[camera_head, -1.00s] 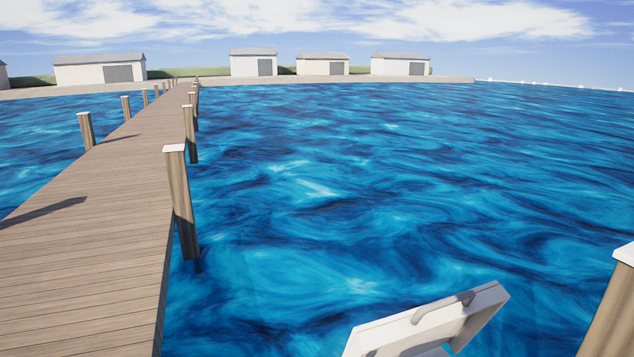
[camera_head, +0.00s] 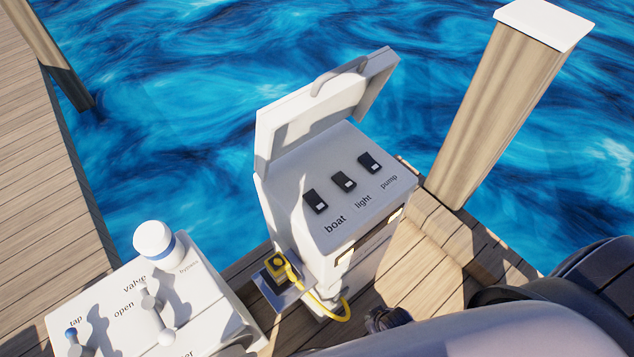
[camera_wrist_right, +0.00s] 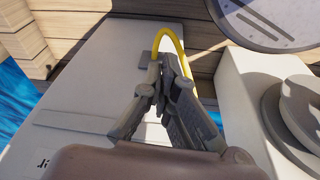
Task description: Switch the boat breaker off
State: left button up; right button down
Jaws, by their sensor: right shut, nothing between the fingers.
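The boat breaker (camera_head: 315,200) is a dark rocker switch above the printed word "boat" on the sloping top of a white pedestal (camera_head: 295,165). A small white mark shows near its lower end; I cannot tell its switch position for sure. The pedestal's lid (camera_head: 325,95) stands open behind the breakers. My right gripper (camera_wrist_right: 162,72) is shut and empty in the right wrist view, in front of a white surface and a yellow cable (camera_wrist_right: 168,42). In the head view, dark parts that look like this gripper (camera_head: 385,318) show low beside the pedestal. My left gripper is not in view.
The light breaker (camera_head: 344,182) and pump breaker (camera_head: 370,163) sit right of the boat breaker. A yellow plug (camera_head: 279,265) with a cable is at the pedestal's side. A white valve box (camera_head: 130,295) stands left; a wooden post (camera_head: 495,105) rises right.

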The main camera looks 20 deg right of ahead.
jog(key=w+a+r+t+y, duration=0.1)
jog(key=w+r, duration=0.5)
jog(key=r, duration=0.9)
jog(key=w+a+r+n+t+y+p, duration=0.1)
jog(key=w+r, duration=0.6)
jog(key=r, duration=0.7)
jog(key=w+a+r+n+t+y, duration=0.1)
jog(key=w+r+t, duration=0.4)
jog(key=r, duration=1)
jog(key=shift+w+a+r+y+p, duration=0.3)
jog(key=shift+w+a+p, duration=0.05)
jog(key=shift+w+a, duration=0.45)
jog(key=shift+w+d+f, duration=0.1)
jog(key=shift+w, duration=0.05)
jog(key=p, duration=0.2)
send_over(318, 197)
notch_tip(318, 197, down, 6)
jog(key=shift+r, duration=0.1)
notch_tip(318, 197, down, 3)
jog(key=shift+r, duration=0.1)
jog(key=shift+f, duration=0.65)
